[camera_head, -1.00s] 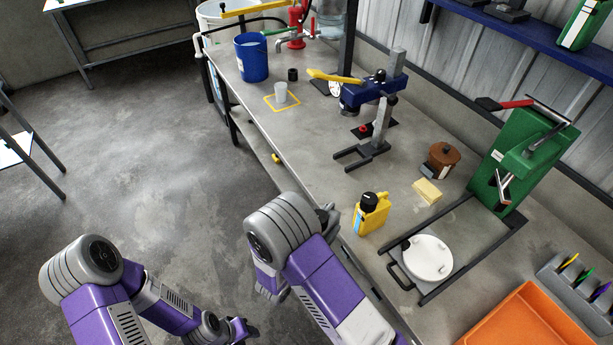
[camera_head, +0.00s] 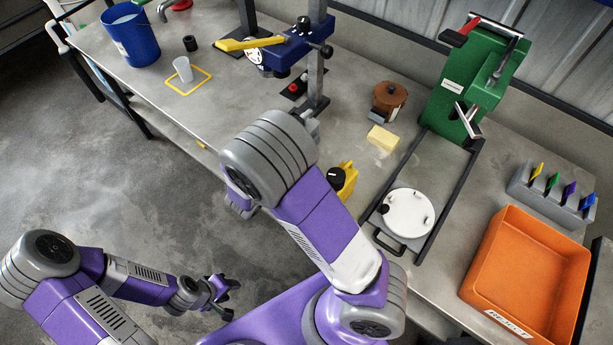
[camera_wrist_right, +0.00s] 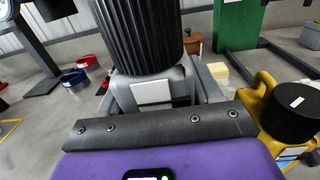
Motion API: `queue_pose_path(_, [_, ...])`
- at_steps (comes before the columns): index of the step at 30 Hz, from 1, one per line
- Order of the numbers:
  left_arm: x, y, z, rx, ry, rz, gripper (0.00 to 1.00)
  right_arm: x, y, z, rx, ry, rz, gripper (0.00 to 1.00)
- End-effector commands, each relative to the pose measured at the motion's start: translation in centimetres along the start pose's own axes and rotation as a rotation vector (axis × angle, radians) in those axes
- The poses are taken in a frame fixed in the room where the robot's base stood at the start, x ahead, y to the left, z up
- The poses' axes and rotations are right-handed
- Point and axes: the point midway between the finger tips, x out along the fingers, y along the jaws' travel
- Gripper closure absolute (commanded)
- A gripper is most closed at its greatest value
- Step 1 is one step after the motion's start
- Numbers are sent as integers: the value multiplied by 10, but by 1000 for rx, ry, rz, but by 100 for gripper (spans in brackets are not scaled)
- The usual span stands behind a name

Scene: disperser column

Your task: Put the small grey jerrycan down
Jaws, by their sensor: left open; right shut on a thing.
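The small grey jerrycan (camera_wrist_right: 157,92) fills the upper middle of the right wrist view, with a large black ribbed cap and a pale label. My right gripper (camera_wrist_right: 155,110) is shut on it. In the head view my right arm hides most of the gripper and jerrycan; whether the jerrycan touches the bench cannot be told. A yellow jerrycan (camera_head: 347,178) with a black cap stands on the bench, partly behind my arm; it also shows at the right of the wrist view (camera_wrist_right: 266,98). My left gripper (camera_head: 222,293) is open and empty over the floor.
On the bench (camera_head: 345,108) are a blue press (camera_head: 285,52), a brown pot (camera_head: 389,98), a yellow block (camera_head: 382,138), a white round lid (camera_head: 408,213) and a green machine (camera_head: 470,85). An orange tray (camera_head: 527,270) lies at right. A blue bucket (camera_head: 132,38) stands at far left.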

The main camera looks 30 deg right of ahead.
Motion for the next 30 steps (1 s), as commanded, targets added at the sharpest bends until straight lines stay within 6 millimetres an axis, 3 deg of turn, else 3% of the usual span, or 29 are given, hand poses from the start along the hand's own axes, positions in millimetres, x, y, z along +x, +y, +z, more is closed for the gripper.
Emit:
queue_pose_path(4, [9,-3,-1,0,1,0,57,8,-10,-3,0,11,-36,100])
queue_pose_path(12, [26,-10,-2,1,1,0,57,8,-11,-49,-4,11,-39,100])
queue_pose_path(19, [32,-12,-2,1,1,0,57,8,-10,-64,-2,11,-38,100])
queue_pose_path(24, [41,-15,-2,1,1,0,57,8,-10,-89,-2,11,-38,100])
queue_pose_path(30, [41,-15,-2,1,1,0,57,7,-10,-93,2,11,-37,100])
